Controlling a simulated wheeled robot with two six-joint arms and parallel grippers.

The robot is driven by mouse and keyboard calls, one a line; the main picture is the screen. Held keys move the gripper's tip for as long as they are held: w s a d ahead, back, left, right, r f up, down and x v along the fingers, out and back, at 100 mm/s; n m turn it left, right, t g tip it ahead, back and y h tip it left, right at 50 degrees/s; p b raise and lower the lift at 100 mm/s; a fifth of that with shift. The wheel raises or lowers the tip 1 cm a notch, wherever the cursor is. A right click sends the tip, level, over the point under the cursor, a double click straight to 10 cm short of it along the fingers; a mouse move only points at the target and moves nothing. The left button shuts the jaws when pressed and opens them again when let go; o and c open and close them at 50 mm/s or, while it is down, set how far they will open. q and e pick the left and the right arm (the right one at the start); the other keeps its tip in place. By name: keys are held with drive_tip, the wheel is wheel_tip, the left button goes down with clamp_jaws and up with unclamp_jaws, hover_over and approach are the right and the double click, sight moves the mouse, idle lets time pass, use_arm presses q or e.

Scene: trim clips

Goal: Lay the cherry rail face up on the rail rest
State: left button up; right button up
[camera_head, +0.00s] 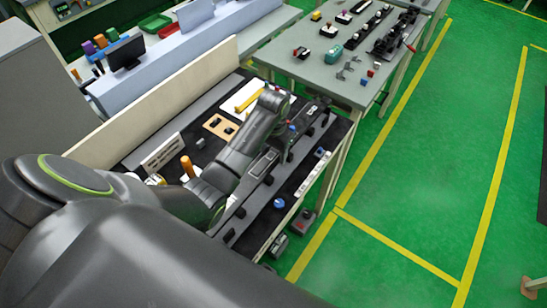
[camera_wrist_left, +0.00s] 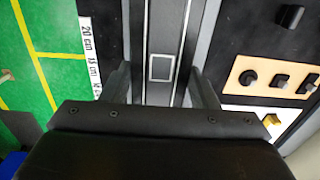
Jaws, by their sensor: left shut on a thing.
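My left gripper (camera_head: 290,140) reaches over the dark workbench mat from the left. In the left wrist view its two fingers (camera_wrist_left: 161,90) stand on either side of a long dark grey rail (camera_wrist_left: 161,35), and it is shut on it. The rail's upper side shows a pale square outline. In the head view a long dark rail shape (camera_head: 250,180) runs under the gripper, partly hidden by my arm. No cherry colour shows on it. I cannot tell the rail rest apart from the rail, nor whether the rail touches it. My right gripper is not in view.
A tan plate with black parts (camera_head: 220,126) and a white tray with a yellow piece (camera_head: 243,98) lie behind the gripper. An orange-handled tool (camera_head: 187,166) stands nearby. A white scale strip (camera_head: 312,174) lines the bench's front. A grey table (camera_head: 330,68) stands beyond; green floor is clear at right.

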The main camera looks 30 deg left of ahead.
sight(274, 159)
use_arm(q)
wheel_tip(274, 159, down, 3)
drive_tip(key=shift+p, duration=0.35)
drive_tip(key=shift+f, duration=0.65)
drive_tip(key=shift+f, duration=0.1)
drive_tip(key=o, duration=1.2)
wheel_tip(274, 159, up, 9)
drive_tip(key=shift+r+b, duration=0.1)
drive_tip(key=shift+b, duration=1.15)
drive_tip(key=shift+r+p, duration=0.5)
drive_tip(key=shift+r, duration=0.35)
drive_tip(key=shift+r+p, duration=0.65)
drive_tip(key=shift+r, duration=0.05)
